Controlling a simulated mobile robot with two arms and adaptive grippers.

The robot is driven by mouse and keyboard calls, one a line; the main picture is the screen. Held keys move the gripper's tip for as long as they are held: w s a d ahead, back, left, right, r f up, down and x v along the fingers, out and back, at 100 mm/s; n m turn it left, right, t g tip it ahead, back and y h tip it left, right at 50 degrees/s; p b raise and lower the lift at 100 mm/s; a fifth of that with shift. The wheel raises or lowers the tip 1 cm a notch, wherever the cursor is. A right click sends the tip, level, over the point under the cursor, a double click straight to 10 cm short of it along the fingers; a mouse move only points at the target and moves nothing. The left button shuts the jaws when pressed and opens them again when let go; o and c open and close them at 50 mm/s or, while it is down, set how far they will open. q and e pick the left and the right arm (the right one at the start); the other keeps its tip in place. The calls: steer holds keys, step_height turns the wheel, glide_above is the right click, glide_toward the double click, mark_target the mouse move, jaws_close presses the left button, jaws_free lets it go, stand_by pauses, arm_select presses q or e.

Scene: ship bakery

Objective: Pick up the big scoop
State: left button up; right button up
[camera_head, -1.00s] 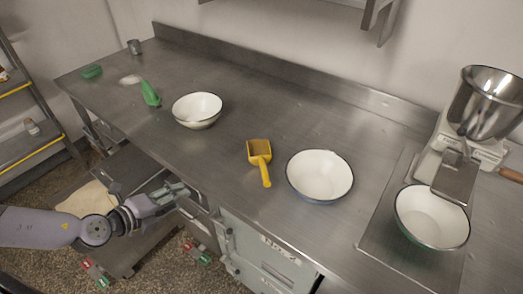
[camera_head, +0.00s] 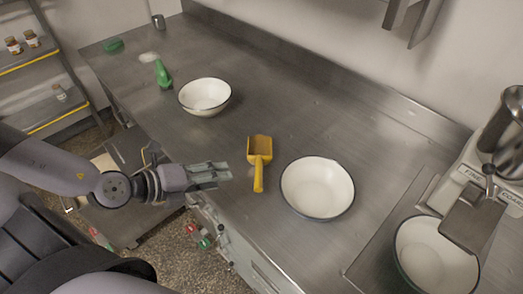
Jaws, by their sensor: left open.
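The big scoop is yellow (camera_head: 259,150) and lies on the steel counter, its handle pointing toward the front edge. A smaller green scoop (camera_head: 162,74) lies further left on the counter. My left gripper (camera_head: 222,174) is open and empty, at the counter's front edge, a little left of the yellow scoop's handle and apart from it. My right gripper does not show.
A white bowl (camera_head: 205,96) stands left of the yellow scoop, and another white bowl (camera_head: 317,188) stands close on its right. A metal cup (camera_head: 158,21) stands far left.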

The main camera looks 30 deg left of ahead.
mark_target(259, 173)
arm_select(q)
steer(key=x, duration=0.5)
steer(key=shift+w+d+f, duration=0.1)
steer(key=shift+w, duration=0.25)
steer(key=shift+w+d+f, duration=0.3)
steer(key=shift+w+f, duration=0.05)
steer(key=shift+w, duration=0.1)
steer(key=shift+w+d+f, duration=0.1)
steer(key=shift+w+d, duration=0.05)
steer(key=shift+w, duration=0.25)
steer(key=shift+p+x, duration=0.55)
steer(key=shift+x, duration=0.45)
steer(key=shift+w+d+f, duration=0.1)
steer(key=shift+f, duration=0.1)
steer(key=p+x, duration=0.2)
steer(key=x, duration=0.2)
steer(key=shift+w+f, duration=0.25)
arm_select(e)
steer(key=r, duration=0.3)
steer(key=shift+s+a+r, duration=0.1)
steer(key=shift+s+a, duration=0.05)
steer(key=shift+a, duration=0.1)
